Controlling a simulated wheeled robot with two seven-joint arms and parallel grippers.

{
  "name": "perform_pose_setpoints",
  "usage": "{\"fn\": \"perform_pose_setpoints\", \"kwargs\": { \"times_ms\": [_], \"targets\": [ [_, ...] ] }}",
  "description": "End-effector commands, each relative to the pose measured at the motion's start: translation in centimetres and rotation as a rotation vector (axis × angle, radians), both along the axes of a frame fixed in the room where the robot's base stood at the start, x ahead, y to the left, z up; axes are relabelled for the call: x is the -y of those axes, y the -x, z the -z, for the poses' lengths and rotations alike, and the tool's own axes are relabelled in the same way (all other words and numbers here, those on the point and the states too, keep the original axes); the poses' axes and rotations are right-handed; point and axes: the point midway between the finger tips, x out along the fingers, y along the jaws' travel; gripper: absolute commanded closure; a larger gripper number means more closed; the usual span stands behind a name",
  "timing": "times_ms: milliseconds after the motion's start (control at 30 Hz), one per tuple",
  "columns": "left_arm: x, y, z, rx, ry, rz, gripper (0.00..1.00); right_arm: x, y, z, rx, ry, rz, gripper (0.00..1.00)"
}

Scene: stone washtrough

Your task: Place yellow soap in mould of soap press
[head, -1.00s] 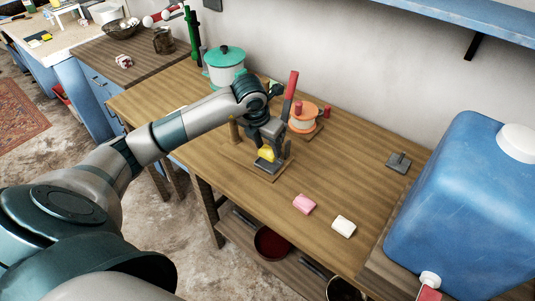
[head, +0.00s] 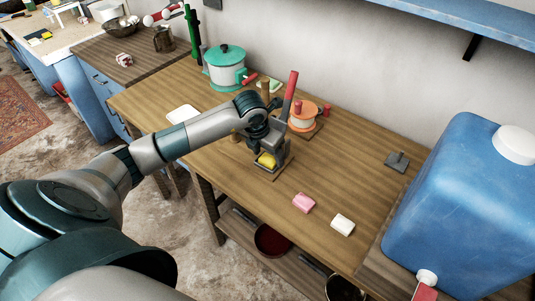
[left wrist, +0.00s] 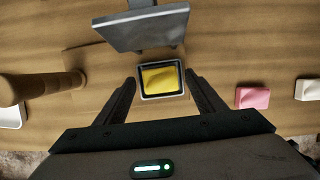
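The yellow soap (head: 266,160) lies in the mould of the soap press; in the left wrist view the soap (left wrist: 160,77) sits inside the mould's grey rim (left wrist: 163,96). The soap press (head: 270,175) has a wooden base, a raised grey plate (left wrist: 142,29) and an upright red lever (head: 291,88). My left gripper (left wrist: 162,84) is open, with one finger on each side of the mould and visible gaps to the soap. In the head view the wrist partly hides the press and the fingers. My right gripper is not in view.
A pink soap (head: 304,203) and a white soap (head: 342,225) lie right of the press. An orange spool-like object (head: 304,117) stands behind it, near a teal-lidded pot (head: 225,66). A white dish (head: 183,115) is at left. A blue tank (head: 465,210) blocks the right.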

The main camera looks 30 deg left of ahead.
Motion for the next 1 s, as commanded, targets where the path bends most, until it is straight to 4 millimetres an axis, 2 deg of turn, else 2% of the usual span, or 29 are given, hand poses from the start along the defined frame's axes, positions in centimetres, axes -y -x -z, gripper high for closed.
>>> {"fn": "perform_pose_setpoints", "kwargs": {
  "times_ms": [367, 567, 733, 800, 1000],
  "targets": [
    [0.0, 0.0, -0.5, 0.001, 0.0, 0.0, 0.37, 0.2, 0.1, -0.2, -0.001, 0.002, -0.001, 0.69],
    [-0.1, 0.7, -2.5, 0.004, -0.001, 0.001, 0.37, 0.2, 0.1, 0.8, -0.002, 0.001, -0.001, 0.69],
    [-0.1, 1.5, -5.3, 0.004, -0.001, 0.002, 0.37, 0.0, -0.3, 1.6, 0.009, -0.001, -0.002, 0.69],
    [-0.1, 1.8, -6.4, 0.005, -0.001, 0.002, 0.37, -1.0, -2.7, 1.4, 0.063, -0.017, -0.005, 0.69],
    [-0.1, 2.8, -9.4, 0.004, 0.0, 0.001, 0.37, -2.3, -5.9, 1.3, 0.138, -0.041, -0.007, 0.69]
  ]
}}
